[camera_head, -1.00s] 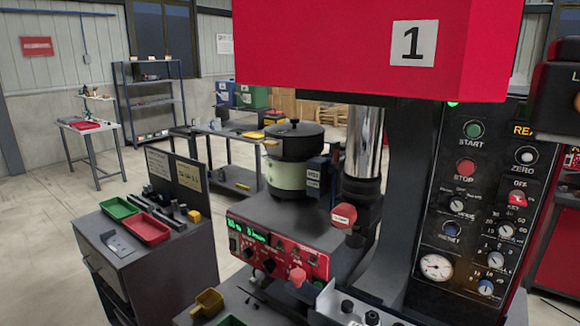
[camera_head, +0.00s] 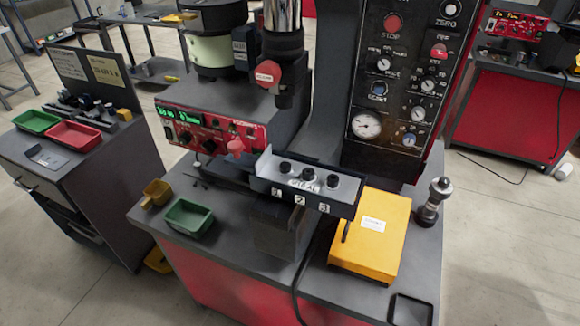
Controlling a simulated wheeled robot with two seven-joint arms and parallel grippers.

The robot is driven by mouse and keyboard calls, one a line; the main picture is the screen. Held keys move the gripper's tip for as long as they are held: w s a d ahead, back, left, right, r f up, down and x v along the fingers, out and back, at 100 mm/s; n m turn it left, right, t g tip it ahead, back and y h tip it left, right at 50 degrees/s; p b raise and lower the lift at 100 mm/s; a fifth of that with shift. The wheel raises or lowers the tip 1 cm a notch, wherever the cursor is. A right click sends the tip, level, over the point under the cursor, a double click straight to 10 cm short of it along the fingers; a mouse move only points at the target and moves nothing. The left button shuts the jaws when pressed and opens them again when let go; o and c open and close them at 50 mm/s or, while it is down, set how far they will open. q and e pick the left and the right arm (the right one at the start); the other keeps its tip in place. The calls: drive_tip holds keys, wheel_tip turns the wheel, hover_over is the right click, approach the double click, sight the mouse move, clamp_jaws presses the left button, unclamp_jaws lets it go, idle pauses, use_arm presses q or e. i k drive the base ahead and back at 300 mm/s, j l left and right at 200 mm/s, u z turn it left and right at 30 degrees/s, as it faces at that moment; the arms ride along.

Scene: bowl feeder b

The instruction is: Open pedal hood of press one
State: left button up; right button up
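Press one stands in the middle of the head view, with its black control panel (camera_head: 385,85) at upper right and its grey bench top (camera_head: 400,270) below. A yellow box-like cover (camera_head: 372,236) with a white label sits on the bench top at the right. It looks like the pedal hood and appears closed. I cannot see what is under it. Neither of my grippers is in view.
A grey bracket with black knobs (camera_head: 305,182) stands left of the yellow cover. A dark metal fixture (camera_head: 433,201) is to its right, and a black tray (camera_head: 410,311) is in front. A green bin (camera_head: 188,217) sits at left. A black cable crosses the bench.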

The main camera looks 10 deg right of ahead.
sight(371, 245)
drive_tip(key=z, duration=1.15)
